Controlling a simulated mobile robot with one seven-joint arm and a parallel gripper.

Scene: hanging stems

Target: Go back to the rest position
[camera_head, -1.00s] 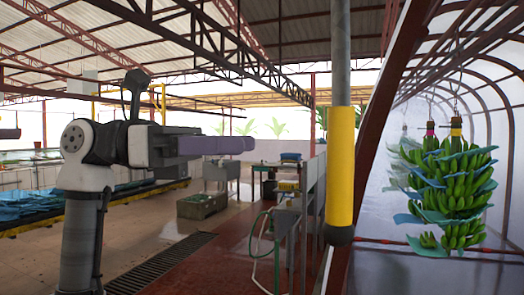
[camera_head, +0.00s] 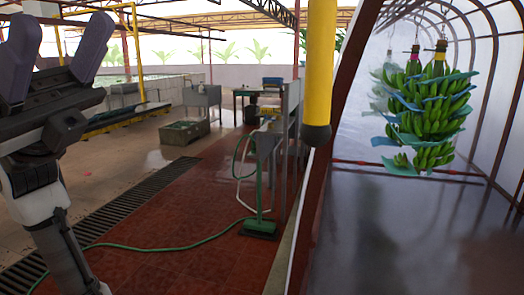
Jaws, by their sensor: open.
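My gripper (camera_head: 55,48) is at the upper left of the head view, close to the camera. Its two purple-grey fingers point up and stand apart, with nothing between them. My arm runs below it down the left edge. The banana stem (camera_head: 430,108), green with blue sheets between its hands, hangs at the right, far from my gripper. A paler stem shape shows just left of it behind the sheeting, perhaps a reflection.
A crate (camera_head: 184,132), sinks and a workbench are farther back. The tiled floor in the middle is mostly clear.

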